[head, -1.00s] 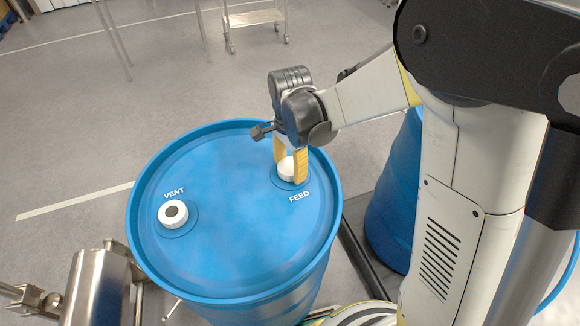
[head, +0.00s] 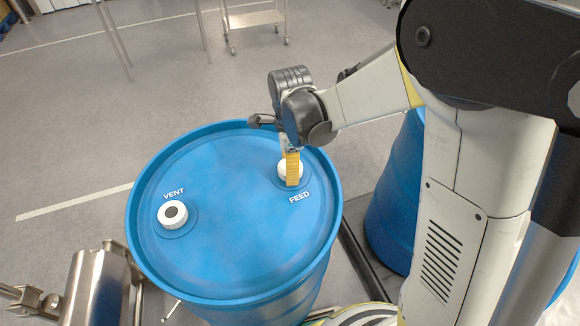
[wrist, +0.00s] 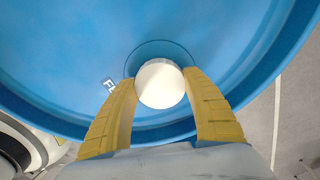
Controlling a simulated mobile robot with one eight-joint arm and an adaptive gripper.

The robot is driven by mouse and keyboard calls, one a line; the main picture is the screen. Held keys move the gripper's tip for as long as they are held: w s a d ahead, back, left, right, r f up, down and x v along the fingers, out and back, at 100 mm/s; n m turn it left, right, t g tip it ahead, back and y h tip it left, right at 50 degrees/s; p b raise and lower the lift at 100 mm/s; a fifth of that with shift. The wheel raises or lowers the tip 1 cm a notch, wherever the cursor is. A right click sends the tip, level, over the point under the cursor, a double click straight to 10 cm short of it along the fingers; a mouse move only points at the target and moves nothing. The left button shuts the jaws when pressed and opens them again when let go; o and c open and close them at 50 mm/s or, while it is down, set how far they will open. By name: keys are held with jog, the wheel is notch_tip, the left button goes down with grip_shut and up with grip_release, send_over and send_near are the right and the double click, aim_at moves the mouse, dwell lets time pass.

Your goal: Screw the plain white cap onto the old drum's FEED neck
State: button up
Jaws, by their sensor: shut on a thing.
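The old blue drum (head: 235,235) stands upright with VENT and FEED printed on its lid. The plain white cap (wrist: 160,84) sits at the FEED neck, and its pale side also shows in the head view (head: 282,170). My gripper (wrist: 162,90) points down over it with its yellow fingers on opposite sides of the cap, shut on it. The neck under the cap is hidden, so I cannot tell how far the cap is seated.
A second blue drum (head: 392,200) stands to the right, partly behind my arm. A steel cylinder (head: 97,285) is at the lower left beside the old drum. A steel cart (head: 255,18) stands at the back. The lid's middle is clear.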

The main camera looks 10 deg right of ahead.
jog(key=m, duration=0.5)
jog(key=o, duration=0.9)
jog(key=c, duration=0.3)
jog(key=shift+c, duration=0.2)
